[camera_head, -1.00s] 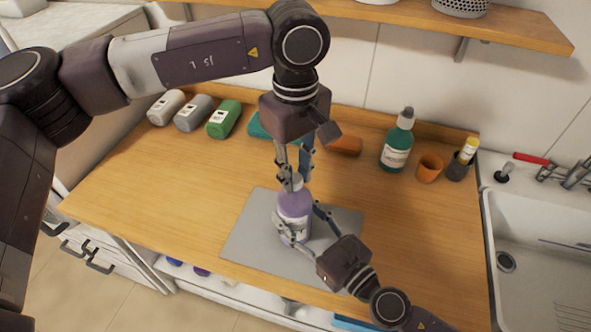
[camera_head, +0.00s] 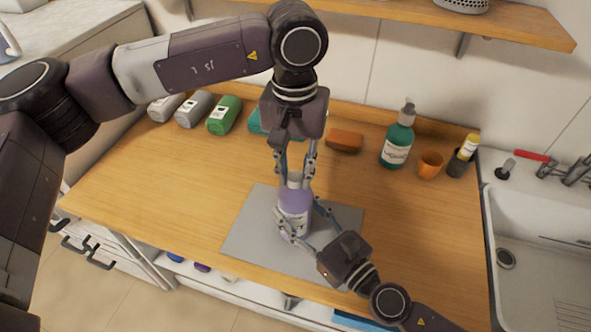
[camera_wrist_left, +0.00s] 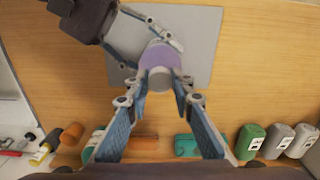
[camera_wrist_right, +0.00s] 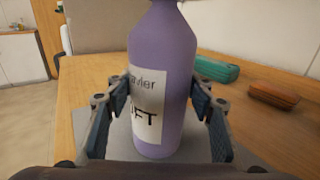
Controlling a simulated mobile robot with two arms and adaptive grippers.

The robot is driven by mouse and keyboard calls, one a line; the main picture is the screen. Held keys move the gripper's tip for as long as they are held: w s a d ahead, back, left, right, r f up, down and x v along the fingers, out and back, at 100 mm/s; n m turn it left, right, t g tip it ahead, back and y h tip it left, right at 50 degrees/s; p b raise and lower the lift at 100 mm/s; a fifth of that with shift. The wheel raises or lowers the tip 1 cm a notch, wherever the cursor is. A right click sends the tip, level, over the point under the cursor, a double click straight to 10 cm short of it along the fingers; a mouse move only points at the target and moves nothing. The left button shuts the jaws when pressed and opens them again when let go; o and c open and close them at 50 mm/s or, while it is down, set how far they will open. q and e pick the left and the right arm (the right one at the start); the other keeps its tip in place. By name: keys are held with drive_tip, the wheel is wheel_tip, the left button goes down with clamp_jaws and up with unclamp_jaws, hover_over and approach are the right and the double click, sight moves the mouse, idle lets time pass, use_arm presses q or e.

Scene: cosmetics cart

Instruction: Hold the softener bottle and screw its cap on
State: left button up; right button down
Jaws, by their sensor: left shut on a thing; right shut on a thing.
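The purple softener bottle (camera_head: 294,203) stands upright on the grey mat (camera_head: 250,225). Its label shows in the right wrist view (camera_wrist_right: 148,100). My right gripper (camera_head: 299,226) is shut around the bottle's body from the front right. My left gripper (camera_head: 296,178) points down from above and is shut on the light grey cap (camera_wrist_left: 163,80) at the top of the bottle. The cap sits at the neck in the left wrist view. The fingers partly hide it in the head view, and I cannot tell how tightly it is seated.
Several lying bottles, including a green one (camera_head: 223,117), are at the back left. The sink (camera_head: 540,240) is at the right. The left counter is clear.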

use_arm(q)
drive_tip(key=m, duration=0.5)
drive_tip(key=shift+a, duration=0.1)
drive_tip(key=m, duration=0.4)
drive_tip(key=shift+w+m, duration=0.1)
drive_tip(key=shift+m, duration=0.3)
drive_tip(key=o, duration=0.7)
drive_tip(key=shift+o, duration=0.2)
drive_tip(key=shift+r, duration=2.25)
drive_tip(key=shift+c, duration=0.4)
